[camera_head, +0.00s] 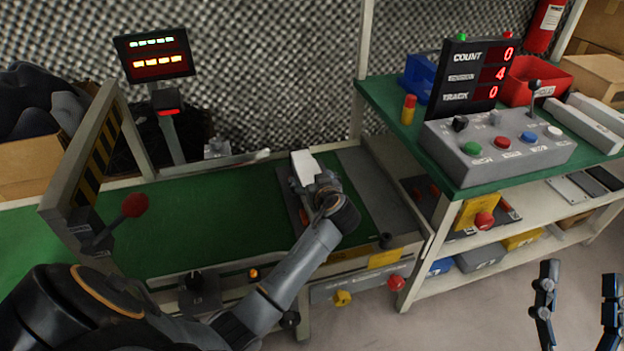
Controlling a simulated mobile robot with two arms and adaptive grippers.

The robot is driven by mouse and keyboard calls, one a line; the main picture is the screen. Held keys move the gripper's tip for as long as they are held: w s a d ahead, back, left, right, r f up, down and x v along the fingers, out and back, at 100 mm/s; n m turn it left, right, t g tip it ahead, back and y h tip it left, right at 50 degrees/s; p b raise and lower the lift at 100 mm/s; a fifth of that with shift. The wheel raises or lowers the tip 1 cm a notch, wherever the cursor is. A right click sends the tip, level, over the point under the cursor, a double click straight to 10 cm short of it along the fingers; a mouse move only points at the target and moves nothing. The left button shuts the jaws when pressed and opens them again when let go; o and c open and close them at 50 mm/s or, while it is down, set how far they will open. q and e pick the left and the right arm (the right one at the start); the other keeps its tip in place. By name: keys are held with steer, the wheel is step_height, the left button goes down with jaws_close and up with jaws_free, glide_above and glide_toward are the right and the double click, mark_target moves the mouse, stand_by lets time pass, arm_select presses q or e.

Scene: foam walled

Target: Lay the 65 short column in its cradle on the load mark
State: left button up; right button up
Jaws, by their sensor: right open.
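A small pale block-like piece (304,167) stands over a dark grey plate (287,193) on the green belt; it may be the short column, but no 65 marking can be read. My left gripper (318,186) is right against its near side, and the wrist hides the contact. I cannot tell whether its fingers are closed on the piece. The cradle and the load mark cannot be made out separately; the arm covers part of that area. My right gripper (578,306) is open and empty over the floor at the lower right.
The green conveyor belt (200,215) is clear left of the plate. A striped gate frame (97,155) with a red-knobbed lever (134,205) stands at its left. A control box (497,145) and a counter display (474,77) reading 0, 4, 0 stand on the right bench.

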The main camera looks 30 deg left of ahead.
mark_target(312, 179)
arm_select(q)
steer(key=shift+r, duration=0.1)
steer(key=p+v, duration=0.1)
steer(key=v, duration=0.4)
steer(key=shift+p, duration=0.35)
steer(key=p+v, duration=0.1)
steer(key=v, duration=0.5)
steer(key=shift+s+d, duration=0.35)
steer(key=shift+d, duration=0.05)
steer(key=s+d+f+m+t+h, duration=0.1)
steer(key=s+d+m+t+h, duration=0.3)
steer(key=d+m+h, duration=0.3)
steer(key=s+d+r+m+t+h, duration=0.2)
steer(key=s+d+r+m+h, duration=0.3)
steer(key=s+d+r+h, duration=0.1)
steer(key=shift+s+d+r+m+t+h, duration=0.3)
steer(key=shift+s+d+r+h, duration=0.1)
steer(key=shift+s+d+r, duration=0.45)
arm_select(e)
step_height(312, 179, down, 12)
steer(key=w+d+g+h, duration=0.1)
steer(key=g+h, duration=0.1)
steer(key=g, duration=0.5)
steer(key=shift+d+f+g+h, duration=0.2)
steer(key=shift+d+g+h, duration=0.1)
steer(key=shift+g, duration=0.1)
